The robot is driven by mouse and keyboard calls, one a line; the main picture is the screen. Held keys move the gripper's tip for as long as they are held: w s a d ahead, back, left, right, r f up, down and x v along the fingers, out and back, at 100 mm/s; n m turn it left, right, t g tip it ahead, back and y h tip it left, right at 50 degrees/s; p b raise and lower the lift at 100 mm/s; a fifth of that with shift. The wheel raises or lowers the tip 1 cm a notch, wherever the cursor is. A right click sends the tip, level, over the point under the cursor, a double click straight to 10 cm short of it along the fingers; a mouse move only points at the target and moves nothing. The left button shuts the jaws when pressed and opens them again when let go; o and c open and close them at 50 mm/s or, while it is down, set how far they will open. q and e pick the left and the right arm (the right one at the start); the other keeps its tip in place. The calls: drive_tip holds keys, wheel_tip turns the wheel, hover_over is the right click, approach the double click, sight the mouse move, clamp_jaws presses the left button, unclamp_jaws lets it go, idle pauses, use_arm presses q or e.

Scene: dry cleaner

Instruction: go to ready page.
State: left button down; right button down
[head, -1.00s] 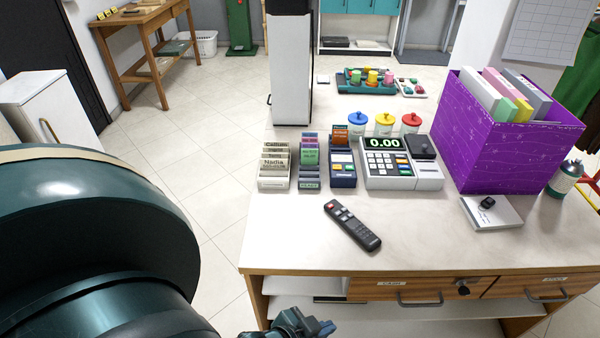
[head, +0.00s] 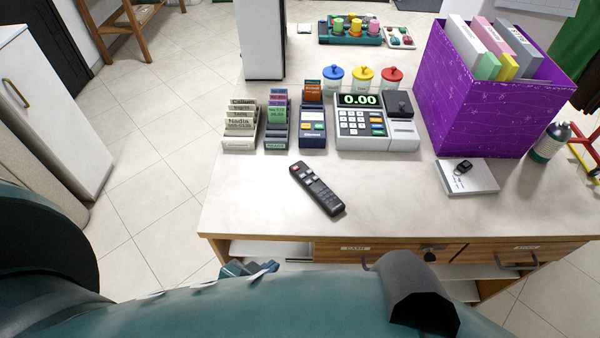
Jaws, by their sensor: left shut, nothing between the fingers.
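No item marked as a ready page is recognisable in the head view. A black remote control (head: 317,189) lies on the counter (head: 250,215) near its front edge. My left gripper (head: 252,268) is shut and empty, low at the counter's front edge and apart from the remote. My left arm covers the bottom of the picture. My right gripper is not in view.
A purple box (head: 480,110) of folders stands at the right, with a white pad bearing a small black item (head: 463,168) before it. Lidded jars (head: 362,77) stand behind the register. Drawers (head: 355,252) front the counter. Tiled floor is open at the left.

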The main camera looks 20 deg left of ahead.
use_arm(q)
drive_tip(key=shift+s+a, duration=0.1)
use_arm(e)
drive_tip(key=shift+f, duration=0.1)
